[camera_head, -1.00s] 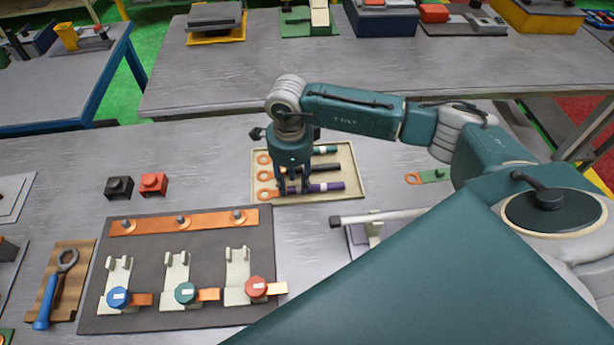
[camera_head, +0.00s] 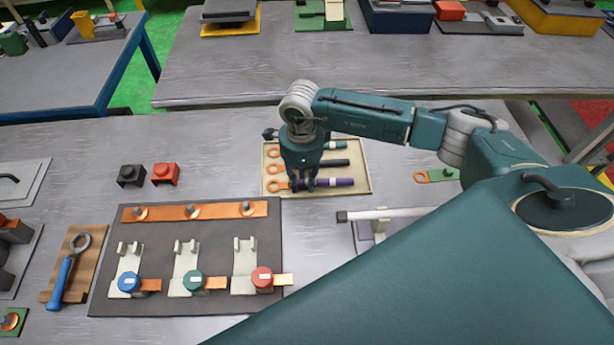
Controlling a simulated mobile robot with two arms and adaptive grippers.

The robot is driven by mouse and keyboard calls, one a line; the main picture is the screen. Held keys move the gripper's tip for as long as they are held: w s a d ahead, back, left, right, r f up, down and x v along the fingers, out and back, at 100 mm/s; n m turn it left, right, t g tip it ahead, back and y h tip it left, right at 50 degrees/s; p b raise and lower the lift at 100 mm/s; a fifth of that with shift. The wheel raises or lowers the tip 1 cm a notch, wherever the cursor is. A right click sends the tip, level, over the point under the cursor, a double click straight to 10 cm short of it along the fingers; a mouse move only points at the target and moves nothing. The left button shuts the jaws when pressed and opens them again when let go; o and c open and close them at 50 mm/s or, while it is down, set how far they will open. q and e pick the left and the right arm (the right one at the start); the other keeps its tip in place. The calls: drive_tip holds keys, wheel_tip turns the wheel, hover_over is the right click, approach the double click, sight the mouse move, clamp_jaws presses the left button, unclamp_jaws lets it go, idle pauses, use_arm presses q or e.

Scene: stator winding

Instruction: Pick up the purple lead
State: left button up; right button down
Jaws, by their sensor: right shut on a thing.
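The purple lead (camera_head: 338,183) lies across the front of a shallow beige tray (camera_head: 366,190), its orange ring end to the left. My right gripper (camera_head: 303,187) points down over the tray and is shut on the purple lead near its ring end. A black lead (camera_head: 335,163) lies just behind it, and a green lead (camera_head: 337,145) lies farther back, partly hidden by my gripper. The left gripper is not in view.
A dark board (camera_head: 100,300) with a copper bar (camera_head: 255,209) and several clips stands left of the tray. Black (camera_head: 130,175) and red (camera_head: 165,173) blocks sit behind it. A white rod on a stand (camera_head: 385,213) is close to the tray's front right.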

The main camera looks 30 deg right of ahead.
sight(302, 183)
wheel_tip(302, 183, up, 20)
drive_tip(key=b, duration=0.5)
drive_tip(key=shift+f, duration=0.15)
idle(1.0)
